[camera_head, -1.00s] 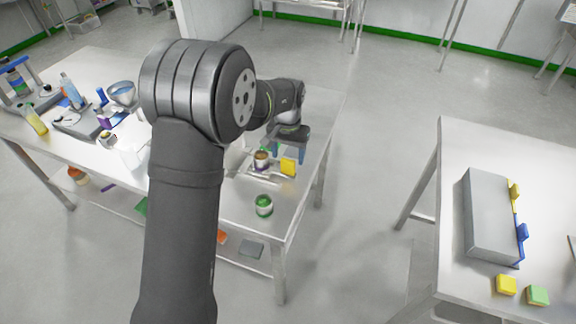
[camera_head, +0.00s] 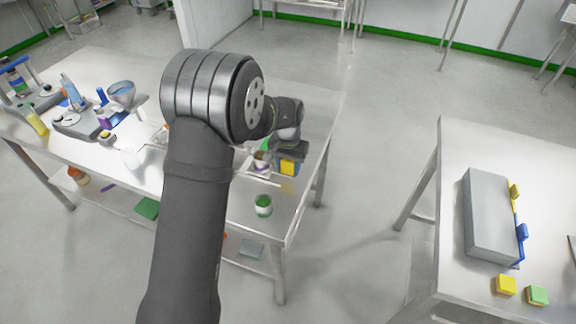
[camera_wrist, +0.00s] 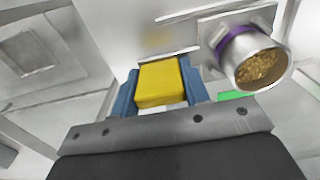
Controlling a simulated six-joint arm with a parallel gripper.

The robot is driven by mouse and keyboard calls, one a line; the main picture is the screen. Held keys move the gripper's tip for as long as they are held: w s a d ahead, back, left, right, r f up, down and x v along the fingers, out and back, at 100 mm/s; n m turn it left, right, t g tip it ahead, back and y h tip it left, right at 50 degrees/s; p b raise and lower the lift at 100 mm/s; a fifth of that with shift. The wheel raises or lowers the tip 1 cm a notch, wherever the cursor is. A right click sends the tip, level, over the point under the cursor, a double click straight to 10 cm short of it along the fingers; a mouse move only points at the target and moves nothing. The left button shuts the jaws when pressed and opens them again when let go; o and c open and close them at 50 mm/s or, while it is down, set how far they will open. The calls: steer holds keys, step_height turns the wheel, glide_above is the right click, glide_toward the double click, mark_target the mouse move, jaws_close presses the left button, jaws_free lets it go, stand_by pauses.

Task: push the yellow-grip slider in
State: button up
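A yellow block-shaped grip (camera_head: 288,168) stands at the right end of the left table; it shows large in the wrist view (camera_wrist: 160,82). My gripper (camera_head: 289,166) is shut on it, with a blue finger against each side in the wrist view (camera_wrist: 160,92). I cannot tell whether this grip is joined to the pale strip behind it. On the right table, a grey box (camera_head: 490,215) has a yellow tab (camera_head: 515,193) and a blue tab (camera_head: 521,232) on its right side; my gripper is far from these.
A purple-ringed cup with brown grains (camera_wrist: 257,65) stands close to my right finger. Loose yellow (camera_head: 506,285) and green (camera_head: 537,295) blocks lie on the right table. Open floor separates the tables.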

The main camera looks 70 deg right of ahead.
steer(key=w, duration=0.8)
steer(key=shift+w, duration=0.1)
steer(key=shift+c, duration=0.5)
steer(key=o, duration=1.4)
steer(key=shift+r, duration=0.15)
step_height(320, 180, up, 17)
steer(key=shift+r, duration=0.15)
